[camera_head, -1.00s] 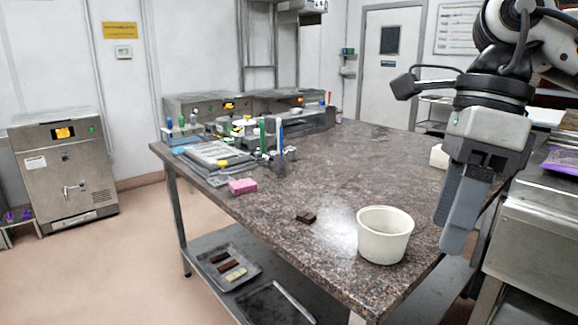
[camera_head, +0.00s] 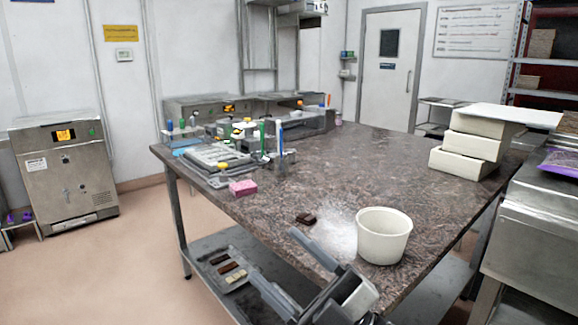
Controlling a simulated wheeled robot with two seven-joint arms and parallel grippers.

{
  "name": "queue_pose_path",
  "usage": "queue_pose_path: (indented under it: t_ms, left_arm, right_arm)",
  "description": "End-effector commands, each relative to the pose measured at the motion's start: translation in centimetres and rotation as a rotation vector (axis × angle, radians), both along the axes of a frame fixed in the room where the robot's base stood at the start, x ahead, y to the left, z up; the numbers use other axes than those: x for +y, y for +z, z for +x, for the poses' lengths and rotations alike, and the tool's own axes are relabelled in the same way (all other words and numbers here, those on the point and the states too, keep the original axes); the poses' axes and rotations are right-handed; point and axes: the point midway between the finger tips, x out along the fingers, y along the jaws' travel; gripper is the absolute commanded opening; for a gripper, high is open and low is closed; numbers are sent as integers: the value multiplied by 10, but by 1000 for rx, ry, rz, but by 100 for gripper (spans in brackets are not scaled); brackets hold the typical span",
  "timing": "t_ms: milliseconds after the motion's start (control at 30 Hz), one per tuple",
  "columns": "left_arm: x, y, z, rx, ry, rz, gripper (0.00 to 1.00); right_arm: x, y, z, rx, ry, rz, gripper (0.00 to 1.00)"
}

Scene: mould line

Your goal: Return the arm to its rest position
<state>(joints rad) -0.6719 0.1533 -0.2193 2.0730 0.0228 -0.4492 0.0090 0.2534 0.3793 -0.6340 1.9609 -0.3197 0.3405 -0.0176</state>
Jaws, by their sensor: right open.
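My right gripper (camera_head: 271,252) is low at the bottom of the head view, in front of the table's near edge. Its two grey fingers are spread apart and point up and left, with nothing between them. The fingers cover part of the table edge and part of the lower shelf. The rest of my right arm is mostly below the picture. My left gripper is not in view.
A white tub (camera_head: 384,236) stands on the speckled table (camera_head: 330,180), near the gripper. A small dark chocolate piece (camera_head: 306,218) and a pink sponge (camera_head: 243,187) lie left of it. White boxes (camera_head: 466,155) are stacked at right. The table's middle is clear.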

Motion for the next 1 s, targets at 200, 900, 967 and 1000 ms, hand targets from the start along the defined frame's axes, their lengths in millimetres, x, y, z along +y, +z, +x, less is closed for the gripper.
queue_pose_path:
  t_ms: [200, 900, 967, 1000]
  left_arm:
    - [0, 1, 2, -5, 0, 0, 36]
    - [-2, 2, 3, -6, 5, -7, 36]
    - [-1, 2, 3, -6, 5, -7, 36]
    - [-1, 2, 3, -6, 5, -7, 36]
  right_arm:
    - [-67, -151, 7, 715, -309, 132, 61]
    - [-147, -339, -124, 1545, -639, 169, 61]
    - [-147, -339, -124, 1545, -639, 169, 61]
    - [-146, -339, -124, 1545, -639, 168, 61]
